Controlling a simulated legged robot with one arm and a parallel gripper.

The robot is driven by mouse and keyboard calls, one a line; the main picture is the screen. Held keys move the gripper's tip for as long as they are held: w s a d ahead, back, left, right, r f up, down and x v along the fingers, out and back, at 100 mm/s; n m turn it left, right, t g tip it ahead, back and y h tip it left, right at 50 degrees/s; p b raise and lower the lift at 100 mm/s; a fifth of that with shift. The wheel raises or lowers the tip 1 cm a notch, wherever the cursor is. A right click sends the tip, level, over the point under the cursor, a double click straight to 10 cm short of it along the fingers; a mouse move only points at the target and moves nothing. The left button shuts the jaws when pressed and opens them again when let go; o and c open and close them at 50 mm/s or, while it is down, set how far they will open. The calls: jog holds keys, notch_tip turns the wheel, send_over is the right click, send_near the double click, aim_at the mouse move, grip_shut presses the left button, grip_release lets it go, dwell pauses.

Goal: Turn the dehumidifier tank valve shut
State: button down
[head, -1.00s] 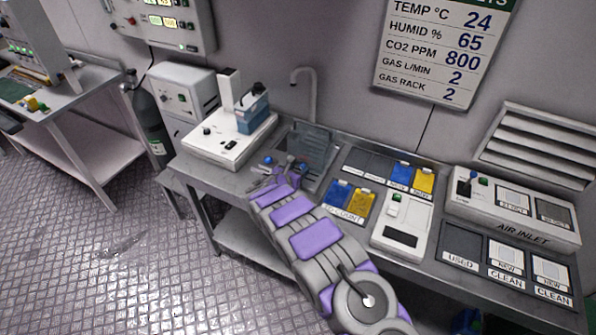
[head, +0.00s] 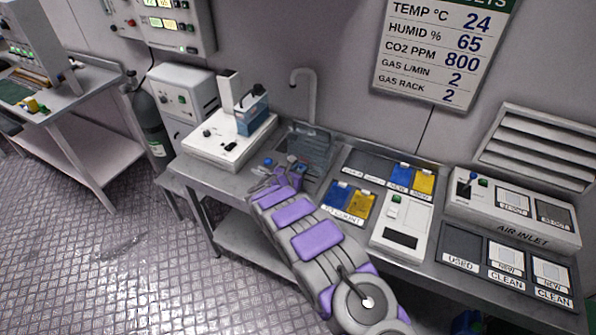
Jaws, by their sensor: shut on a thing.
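My gripper (head: 282,168) is at the far end of my purple and grey arm, over the sink area at the back of the bench. It is shut on a small part by the clear grey tank (head: 312,143), apparently its valve; the fingers hide most of it. A small blue knob (head: 268,162) shows at the left of the gripper. Another small blue part (head: 291,159) shows just beyond it, in front of the tank. The picture is too small to tell the valve's exact turn.
A curved tap (head: 312,88) rises behind the tank. A white machine with a blue block (head: 252,114) stands to the left. Blue and yellow cards (head: 361,205) and a white device (head: 400,226) lie to the right. An air inlet unit (head: 513,212) stands further right.

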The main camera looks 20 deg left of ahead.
jog(key=shift+a+r+n+p, duration=0.1)
jog(key=shift+n+p, duration=0.2)
jog(key=shift+p, duration=0.35)
jog(key=shift+n+h+p, duration=0.4)
jog(key=shift+h+p, duration=0.1)
jog(key=shift+p, duration=0.1)
jog(key=shift+a+f+n, duration=0.2)
jog(key=shift+n, duration=0.3)
jog(key=shift+f+n+h+b, duration=0.15)
jog(key=shift+n+h+b, duration=0.75)
jog(key=shift+b, duration=0.05)
jog(key=shift+n+b, duration=0.4)
jog(key=shift+b, duration=0.15)
jog(key=shift+h, duration=0.4)
jog(key=c, duration=0.9)
grip_release()
